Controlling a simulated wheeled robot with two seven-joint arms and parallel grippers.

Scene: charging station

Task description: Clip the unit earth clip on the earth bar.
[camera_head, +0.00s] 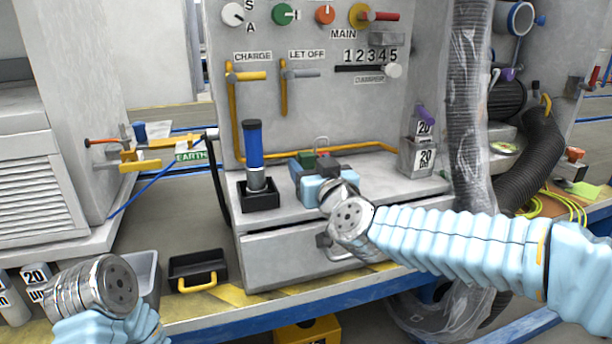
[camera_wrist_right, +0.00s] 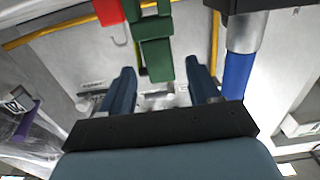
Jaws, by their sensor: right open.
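A green clip-like piece (camera_head: 306,159), the likely unit earth clip, sits on the grey unit's ledge, largely hidden behind my right gripper. It shows better in the right wrist view (camera_wrist_right: 155,45), ahead of the gap between the fingers. The yellow earth bar (camera_head: 165,143) is at the left beside a green EARTH label (camera_head: 190,156). Part of my left arm shows at lower left, but its gripper cannot be seen.
A red piece (camera_wrist_right: 108,12) is beside the green one. A blue-handled cylinder (camera_head: 253,150) stands in a black holder left of my right gripper. A yellow pipe runs behind. A grey weight box (camera_head: 418,155) and a plastic-wrapped hose (camera_head: 468,120) stand to the right.

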